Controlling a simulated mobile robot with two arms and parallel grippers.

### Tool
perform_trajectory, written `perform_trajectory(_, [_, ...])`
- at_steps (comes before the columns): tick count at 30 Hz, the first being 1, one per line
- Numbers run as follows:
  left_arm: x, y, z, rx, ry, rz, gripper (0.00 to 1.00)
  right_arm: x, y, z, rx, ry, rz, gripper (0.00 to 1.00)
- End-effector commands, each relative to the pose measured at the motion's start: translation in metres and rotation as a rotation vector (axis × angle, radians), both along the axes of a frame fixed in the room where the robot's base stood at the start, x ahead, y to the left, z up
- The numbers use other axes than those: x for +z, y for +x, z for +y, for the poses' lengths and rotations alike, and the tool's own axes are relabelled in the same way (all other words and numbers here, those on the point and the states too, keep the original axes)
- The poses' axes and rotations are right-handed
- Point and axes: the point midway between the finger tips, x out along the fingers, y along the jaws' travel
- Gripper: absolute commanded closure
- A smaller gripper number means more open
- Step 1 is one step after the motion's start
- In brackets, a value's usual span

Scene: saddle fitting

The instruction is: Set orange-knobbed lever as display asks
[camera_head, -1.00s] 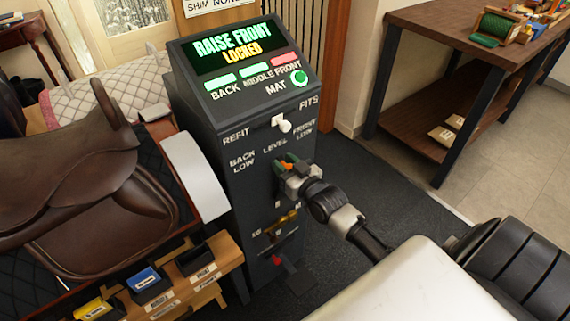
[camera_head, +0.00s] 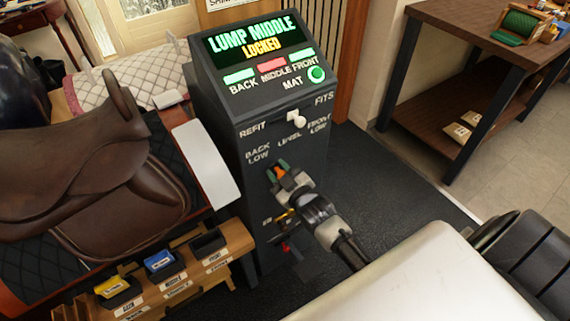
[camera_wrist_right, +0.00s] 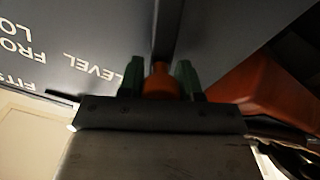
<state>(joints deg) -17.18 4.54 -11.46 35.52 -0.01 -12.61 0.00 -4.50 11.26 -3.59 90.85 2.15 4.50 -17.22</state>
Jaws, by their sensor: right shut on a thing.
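The dark console's display (camera_head: 257,43) reads "LUMP MIDDLE" in green with "LOCKED" in yellow below. The orange knob (camera_head: 279,173) of the lever is under the "BACK LOW", "LEVEL" and "FRONT LOW" labels, between the lines of "BACK LOW" and "LEVEL". My right gripper (camera_head: 277,170) is shut on the orange knob. In the right wrist view the knob (camera_wrist_right: 160,82) sits between the green fingertips, and the lever's slot runs up behind it. My left gripper is not in view.
A white knob (camera_head: 298,120) sits between "REFIT" and "FITS". The MIDDLE lamp (camera_head: 271,66) is red; BACK and FRONT are green. A red-tipped lever (camera_head: 286,247) is low on the console, partly hidden by my arm. A brown saddle (camera_head: 85,165) and labelled bins stand left.

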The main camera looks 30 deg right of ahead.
Motion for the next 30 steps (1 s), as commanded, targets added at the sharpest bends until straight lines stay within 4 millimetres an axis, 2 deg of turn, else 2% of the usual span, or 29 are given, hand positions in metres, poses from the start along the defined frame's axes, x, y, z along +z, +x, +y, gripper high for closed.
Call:
perform_trajectory(5, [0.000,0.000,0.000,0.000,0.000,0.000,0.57,-0.002,-0.001,0.003,0.005,0.001,0.004,1.00])
perform_trajectory(6, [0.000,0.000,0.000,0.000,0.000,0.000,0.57,-0.003,-0.001,0.003,0.005,0.001,0.004,0.65])
perform_trajectory(10, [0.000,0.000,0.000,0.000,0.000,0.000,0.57,-0.002,-0.001,0.002,0.004,0.002,0.004,0.45])
perform_trajectory(21, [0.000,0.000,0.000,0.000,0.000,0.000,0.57,-0.002,-0.006,0.001,0.003,0.002,0.003,0.44])
perform_trajectory(26, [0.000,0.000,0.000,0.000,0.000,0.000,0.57,-0.002,-0.031,-0.001,0.003,0.002,0.005,0.44])
perform_trajectory(30, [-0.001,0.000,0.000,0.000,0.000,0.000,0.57,-0.003,-0.061,-0.003,0.003,0.002,0.006,0.44])
